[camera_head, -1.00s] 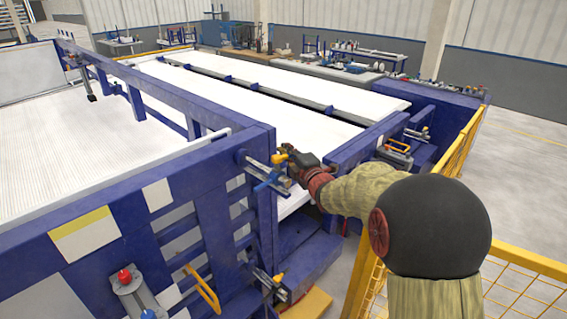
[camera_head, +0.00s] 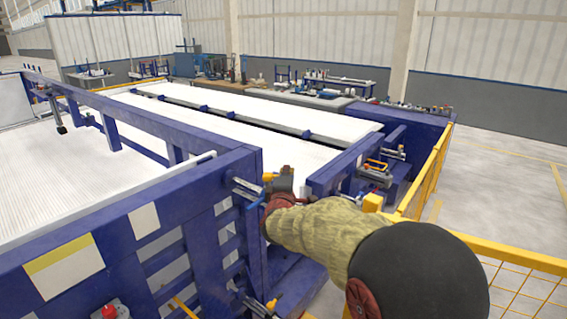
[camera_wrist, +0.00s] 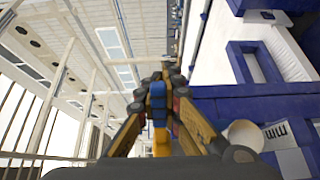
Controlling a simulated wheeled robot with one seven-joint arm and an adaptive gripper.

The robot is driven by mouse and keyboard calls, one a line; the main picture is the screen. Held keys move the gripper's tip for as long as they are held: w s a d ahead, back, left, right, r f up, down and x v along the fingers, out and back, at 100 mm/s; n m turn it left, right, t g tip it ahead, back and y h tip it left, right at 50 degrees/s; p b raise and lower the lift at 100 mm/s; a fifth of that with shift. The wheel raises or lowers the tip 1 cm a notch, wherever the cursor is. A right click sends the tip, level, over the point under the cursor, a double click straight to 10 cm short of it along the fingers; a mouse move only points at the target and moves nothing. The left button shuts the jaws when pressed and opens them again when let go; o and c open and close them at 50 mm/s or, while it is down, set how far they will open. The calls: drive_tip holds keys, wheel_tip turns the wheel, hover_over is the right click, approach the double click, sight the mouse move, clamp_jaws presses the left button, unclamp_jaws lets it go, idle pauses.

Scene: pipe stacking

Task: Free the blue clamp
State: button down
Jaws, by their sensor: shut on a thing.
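The blue clamp (camera_head: 247,199) is on the corner post of the blue machine frame, left of centre in the head view. An orange-yellow part (camera_head: 268,177) shows beside it. My gripper (camera_head: 270,186) is at the clamp, with its wrist hiding part of it. In the wrist view, the fingers of my gripper (camera_wrist: 160,88) are closed on both sides of the blue clamp's handle (camera_wrist: 158,98). A yellow part (camera_wrist: 162,146) shows below the handle, between the fingers. The clamp's far side and its seat are hidden.
The blue frame (camera_head: 205,178) runs along the left side of my arm. More clamps sit on a post (camera_head: 393,152) to the right and low on the near post (camera_head: 262,306). A yellow mesh fence (camera_head: 520,258) stands on the right. White pipes (camera_head: 250,130) fill the racks.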

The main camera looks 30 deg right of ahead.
drive_tip(key=s+m+g+h+p, duration=0.1)
drive_tip(key=m+g+h+p, duration=0.1)
drive_tip(key=p, duration=0.2)
drive_tip(key=s+m+g+h+p, duration=0.1)
drive_tip(key=m+g+h+p, duration=0.1)
drive_tip(key=p, duration=0.3)
drive_tip(key=s+m+g+h+p, duration=0.2)
drive_tip(key=g+h+p, duration=0.1)
drive_tip(key=p, duration=0.2)
drive_tip(key=shift+a+m+g, duration=0.3)
drive_tip(key=shift+p, duration=0.3)
drive_tip(key=c, duration=1.9)
unclamp_jaws()
drive_tip(key=v, duration=1.2)
